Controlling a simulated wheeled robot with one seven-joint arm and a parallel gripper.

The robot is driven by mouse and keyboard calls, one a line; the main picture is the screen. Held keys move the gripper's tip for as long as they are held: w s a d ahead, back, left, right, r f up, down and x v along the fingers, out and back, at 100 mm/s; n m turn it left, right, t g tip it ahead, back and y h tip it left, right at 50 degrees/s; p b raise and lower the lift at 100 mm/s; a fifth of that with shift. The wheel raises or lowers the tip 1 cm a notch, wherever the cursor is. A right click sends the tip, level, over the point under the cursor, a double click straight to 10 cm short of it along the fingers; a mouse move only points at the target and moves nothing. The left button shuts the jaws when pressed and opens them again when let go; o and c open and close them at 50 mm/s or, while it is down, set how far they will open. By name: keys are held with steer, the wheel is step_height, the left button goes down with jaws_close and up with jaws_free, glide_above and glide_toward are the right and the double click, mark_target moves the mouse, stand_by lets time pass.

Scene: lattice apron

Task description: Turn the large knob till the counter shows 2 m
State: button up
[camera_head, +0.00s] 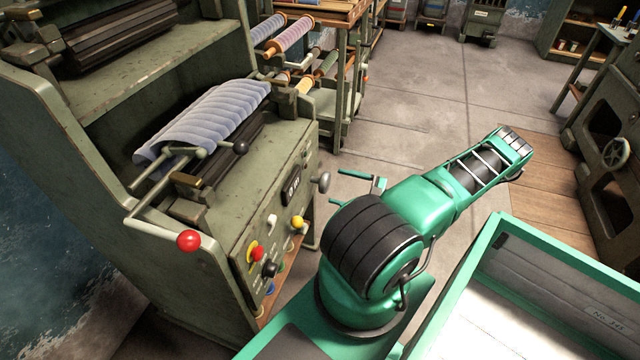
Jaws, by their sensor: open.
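The large knob (323,182) is grey and round and sticks out from the right end of the green machine's front panel. The counter (292,187) is a small dark window with pale digits, left of the knob; its reading is too small to make out surely. My gripper (338,187) is open, its two thin green fingers pointing left at the knob. The knob appears level with the gap between the fingertips; I cannot tell whether they touch it. My arm hides part of the gripper's rear.
The panel also carries a yellow knob (297,222), a red button (257,253) and a black knob (269,269). A green-rimmed tray (575,250) is at lower right. Floor (420,100) behind is clear.

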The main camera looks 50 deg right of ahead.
mark_target(329, 184)
steer(key=x, duration=0.7)
steer(key=shift+w, duration=0.15)
steer(key=c, duration=1.1)
